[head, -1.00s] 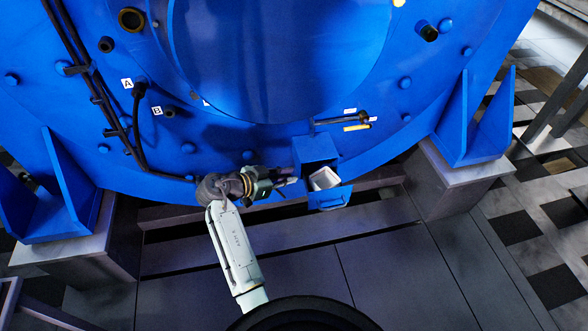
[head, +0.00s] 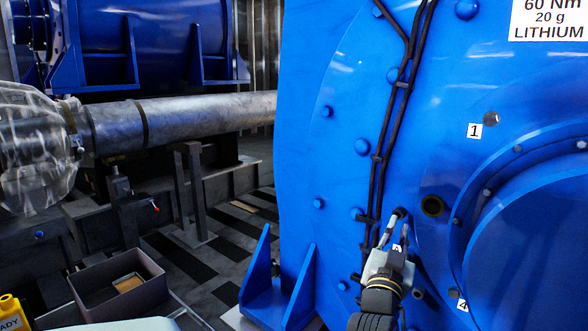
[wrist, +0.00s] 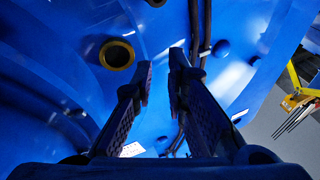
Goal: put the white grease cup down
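No white grease cup shows in either current view. My gripper (head: 400,240) is raised in front of the blue motor face (head: 330,160) in the head view, close to the black cables. In the wrist view my gripper (wrist: 161,66) has its two dark fingers apart, with a clear gap and nothing held between them. Beyond the fingertips are the blue motor surface, dark cables (wrist: 199,25) and a brass-ringed port (wrist: 116,54). The same kind of ringed port (head: 432,206) shows right of the cables in the head view.
A sign (head: 548,18) reads 60 Nm, 20 g, LITHIUM. Label 1 (head: 474,131) and label 4 (head: 462,306) are on the motor. A grey open box (head: 115,295) and a yellow item (head: 10,314) are at lower left. A large grey shaft (head: 190,118) crosses behind.

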